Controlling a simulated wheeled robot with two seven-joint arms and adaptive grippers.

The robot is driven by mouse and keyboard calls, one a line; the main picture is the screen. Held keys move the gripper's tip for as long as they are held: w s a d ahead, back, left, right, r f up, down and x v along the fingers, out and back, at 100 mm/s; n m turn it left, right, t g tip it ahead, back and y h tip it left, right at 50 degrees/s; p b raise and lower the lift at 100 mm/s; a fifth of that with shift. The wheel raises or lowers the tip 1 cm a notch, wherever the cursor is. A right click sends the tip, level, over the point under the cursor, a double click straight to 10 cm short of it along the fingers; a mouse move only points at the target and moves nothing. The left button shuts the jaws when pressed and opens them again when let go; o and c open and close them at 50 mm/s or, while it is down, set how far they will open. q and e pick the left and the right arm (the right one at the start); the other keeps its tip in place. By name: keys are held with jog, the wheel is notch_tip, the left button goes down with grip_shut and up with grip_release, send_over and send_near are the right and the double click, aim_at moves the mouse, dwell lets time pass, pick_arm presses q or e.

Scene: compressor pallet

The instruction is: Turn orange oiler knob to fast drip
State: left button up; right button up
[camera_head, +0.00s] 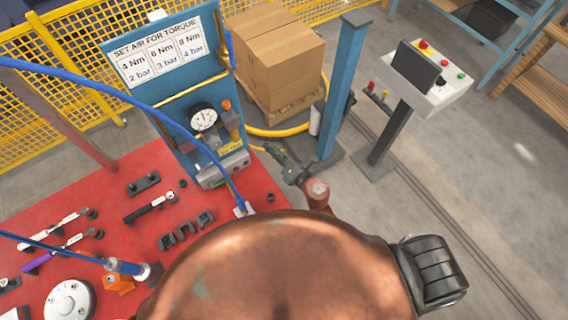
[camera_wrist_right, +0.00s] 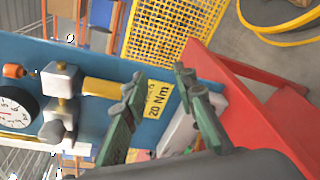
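The orange oiler knob (camera_head: 226,105) sits at the top of the air unit on the blue panel, just right of the round gauge (camera_head: 204,117). In the right wrist view the picture is turned, and the orange knob (camera_wrist_right: 14,71) shows at the far left beside the gauge (camera_wrist_right: 12,110). A yellow bowl (camera_wrist_right: 100,88) is on the same unit. My right gripper (camera_head: 274,152) is to the right of the panel and lower than the knob, apart from it. Its two fingers (camera_wrist_right: 160,80) are spread with nothing between them. My left gripper is not in view.
The red table (camera_head: 110,205) holds wrenches, black blocks and a white disc. A blue hose (camera_head: 130,100) crosses in front of the panel. A blue post (camera_head: 340,90) stands right of the gripper, with boxes (camera_head: 277,55) behind.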

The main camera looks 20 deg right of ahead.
jog(key=s+d+f+m+h+b, duration=0.1)
jog(key=d+f+m, duration=0.3)
jog(key=f, duration=0.6)
jog(key=shift+s+d+f+m+g+h, duration=0.15)
jog(key=shift+f+m+g+h, duration=0.25)
jog(key=shift+m, duration=0.1)
